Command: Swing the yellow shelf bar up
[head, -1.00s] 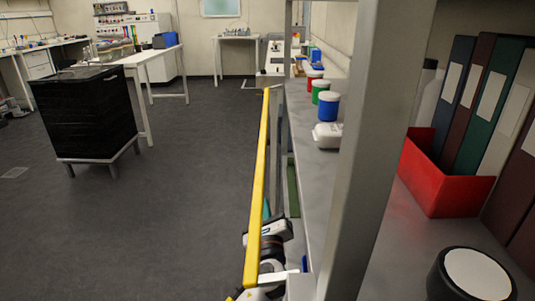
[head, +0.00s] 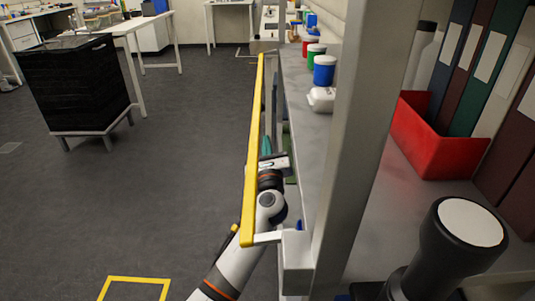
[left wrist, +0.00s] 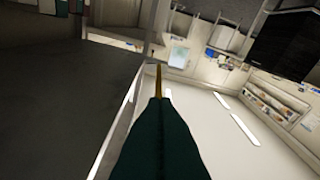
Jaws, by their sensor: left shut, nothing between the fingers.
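The yellow shelf bar (head: 252,165) runs lengthwise along the shelf's left edge in the head view. Its near end joins a pale bracket arm on the grey shelf post (head: 297,262). My left arm comes up from the bottom, with its wrist just right of the bar. The teal fingers of my left gripper (head: 267,146) are between the bar and the shelf, partly hidden; I cannot tell whether they touch the bar. In the left wrist view the gripper (left wrist: 160,100) is shut and empty, with a thin yellow strip just past its tips. My right gripper is not in view.
Left of the bar the floor is open, with a black bin (head: 72,85) farther off.

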